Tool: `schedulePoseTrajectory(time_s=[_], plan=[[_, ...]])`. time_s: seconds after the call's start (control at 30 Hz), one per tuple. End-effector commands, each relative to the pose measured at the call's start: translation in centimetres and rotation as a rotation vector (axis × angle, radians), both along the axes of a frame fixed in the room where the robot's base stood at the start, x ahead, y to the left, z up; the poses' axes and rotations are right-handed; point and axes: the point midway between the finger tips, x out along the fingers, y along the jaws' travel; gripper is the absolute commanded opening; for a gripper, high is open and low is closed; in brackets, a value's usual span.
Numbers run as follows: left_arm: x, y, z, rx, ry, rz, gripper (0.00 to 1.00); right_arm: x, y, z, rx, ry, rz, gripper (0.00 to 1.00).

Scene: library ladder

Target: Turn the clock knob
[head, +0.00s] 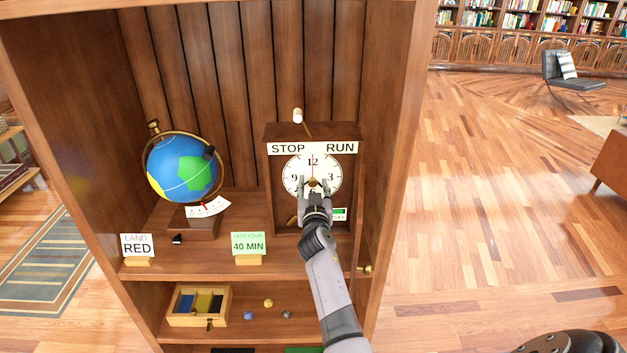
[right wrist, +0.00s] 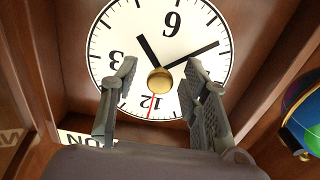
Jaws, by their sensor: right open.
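The clock (head: 296,166) stands upright in a wooden case on the shelf, with a white dial under a STOP / RUN sign (head: 312,148). A round brass knob (right wrist: 160,80) sits at the centre of the dial. In the right wrist view the dial appears upside down, with two black hands and a thin red hand near 12. My right gripper (head: 315,185) is in front of the dial. Its fingers are open, one on each side of the knob; I cannot tell whether they touch it. My left gripper is not in view.
A globe (head: 181,168) stands left of the clock. A LAND RED card (head: 137,245) and a 40 MIN card (head: 248,245) stand at the shelf front. A white-tipped lever (head: 298,116) rises above the clock. A wooden box (head: 199,320) sits below.

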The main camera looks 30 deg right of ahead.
Motion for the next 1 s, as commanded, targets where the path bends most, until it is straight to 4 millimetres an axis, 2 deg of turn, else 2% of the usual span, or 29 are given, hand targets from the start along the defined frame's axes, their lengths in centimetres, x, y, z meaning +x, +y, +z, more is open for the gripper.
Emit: schedulePoseTrajectory(time_s=[0.27,0.53,0.9,1.0], plan=[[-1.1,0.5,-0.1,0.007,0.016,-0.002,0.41,0.0,0.1,0.0,0.0,0.0,0.0,0.42],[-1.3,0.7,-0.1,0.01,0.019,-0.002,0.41,0.0,0.1,0.0,0.0,0.0,0.0,0.24],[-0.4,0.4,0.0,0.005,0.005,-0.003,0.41,0.0,0.0,0.0,0.0,0.0,0.0,0.0],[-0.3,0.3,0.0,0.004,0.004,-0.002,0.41,0.0,0.1,0.0,0.0,0.0,0.001,0.0]])
